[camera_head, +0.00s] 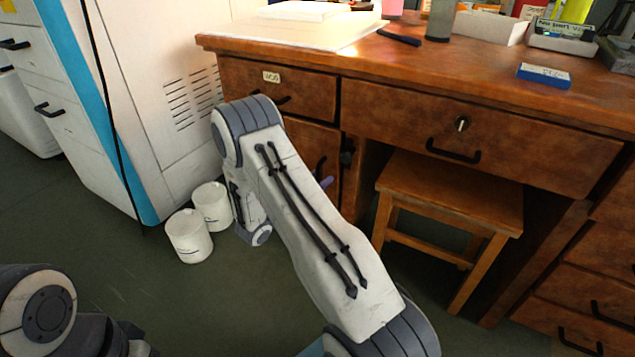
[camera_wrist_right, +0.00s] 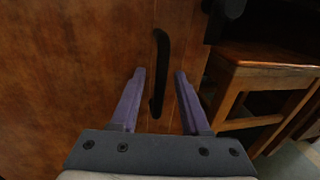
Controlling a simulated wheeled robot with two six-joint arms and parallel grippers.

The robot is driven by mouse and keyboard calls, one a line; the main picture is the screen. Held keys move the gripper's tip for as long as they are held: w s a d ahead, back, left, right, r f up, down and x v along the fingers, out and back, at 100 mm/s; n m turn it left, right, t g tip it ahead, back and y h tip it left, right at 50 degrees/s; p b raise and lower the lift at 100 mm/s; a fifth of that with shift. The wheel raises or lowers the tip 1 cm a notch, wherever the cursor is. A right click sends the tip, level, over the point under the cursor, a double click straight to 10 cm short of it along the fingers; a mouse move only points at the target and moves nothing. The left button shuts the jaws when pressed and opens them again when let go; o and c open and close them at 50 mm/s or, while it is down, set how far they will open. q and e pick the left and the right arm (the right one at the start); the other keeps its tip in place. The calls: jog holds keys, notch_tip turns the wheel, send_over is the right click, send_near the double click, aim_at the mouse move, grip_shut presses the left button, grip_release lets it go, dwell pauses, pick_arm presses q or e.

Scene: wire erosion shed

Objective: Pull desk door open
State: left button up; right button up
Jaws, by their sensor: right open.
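The desk door (camera_head: 309,136) is a brown wooden panel under the small left drawer, and it looks closed. My right arm covers much of it in the head view. Its black vertical handle (camera_head: 320,167) shows just beyond the arm. In the right wrist view, the door (camera_wrist_right: 75,70) fills the left side, with the handle (camera_wrist_right: 161,50) upright on it. My right gripper (camera_wrist_right: 160,73) is open, its purple fingers on either side of the handle's line. I cannot tell whether they touch it. One purple fingertip (camera_head: 327,183) shows in the head view.
A wooden stool (camera_head: 455,190) stands under the desk to the right of the door; it also shows in the wrist view (camera_wrist_right: 265,75). Two white canisters (camera_head: 189,236) stand on the floor left of my right arm, beside a white cabinet (camera_head: 165,60). Floor is clear in front.

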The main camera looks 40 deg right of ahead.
grip_shut()
jog(key=shift+s, duration=0.1)
dwell(1.3)
